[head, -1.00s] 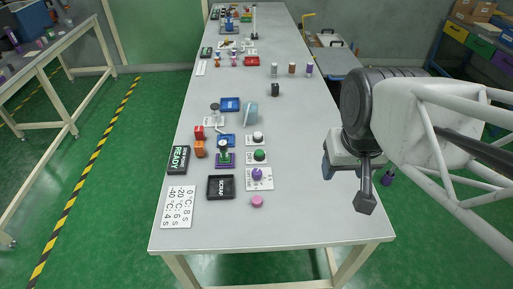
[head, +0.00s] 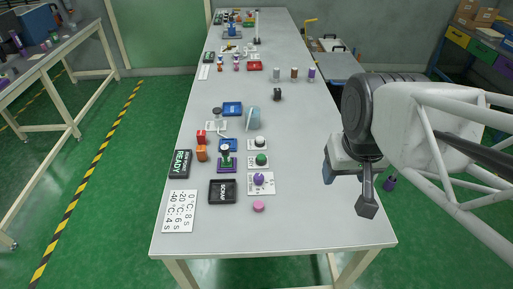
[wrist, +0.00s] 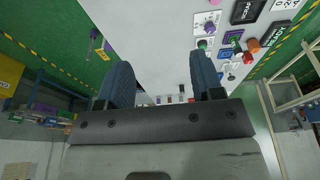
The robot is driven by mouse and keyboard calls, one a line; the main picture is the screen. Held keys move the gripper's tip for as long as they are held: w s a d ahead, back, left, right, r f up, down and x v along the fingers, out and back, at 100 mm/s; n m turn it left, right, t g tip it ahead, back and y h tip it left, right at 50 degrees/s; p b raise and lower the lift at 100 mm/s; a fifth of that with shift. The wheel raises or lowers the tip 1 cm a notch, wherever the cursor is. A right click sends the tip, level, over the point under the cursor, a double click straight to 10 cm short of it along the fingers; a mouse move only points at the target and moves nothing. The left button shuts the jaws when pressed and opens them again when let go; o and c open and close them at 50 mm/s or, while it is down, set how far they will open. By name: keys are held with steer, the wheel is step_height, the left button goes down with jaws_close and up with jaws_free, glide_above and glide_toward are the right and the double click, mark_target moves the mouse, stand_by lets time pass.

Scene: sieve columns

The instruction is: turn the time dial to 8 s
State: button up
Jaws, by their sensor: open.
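A purple dial (head: 259,180) sits on a white plate (head: 262,189) near the front of the table; I take it as the time dial. Its markings and pointer are too small to read. It also shows upper right of centre in the wrist view (wrist: 209,28).
A green button (head: 261,160) and a white knob (head: 260,141) stand behind the dial. A pink puck (head: 258,206) lies in front. A black SCRAP tray (head: 222,191) is to its left, beside a card of temperatures and seconds (head: 180,211). The table's right front is clear.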

steer(key=w+a+f+n, duration=0.3)
steer(key=w+f+n, duration=0.15)
steer(key=w, duration=0.45)
steer(key=n+g, duration=0.3)
steer(key=n, duration=1.1)
glide_above(259, 176)
steer(key=shift+m, duration=0.25)
step_height(259, 176, down, 20)
steer(key=shift+r, duration=0.25)
steer(key=shift+f, duration=0.1)
steer(key=shift+f, duration=3.8)
steer(key=c, duration=0.9)
steer(key=shift+c, duration=0.2)
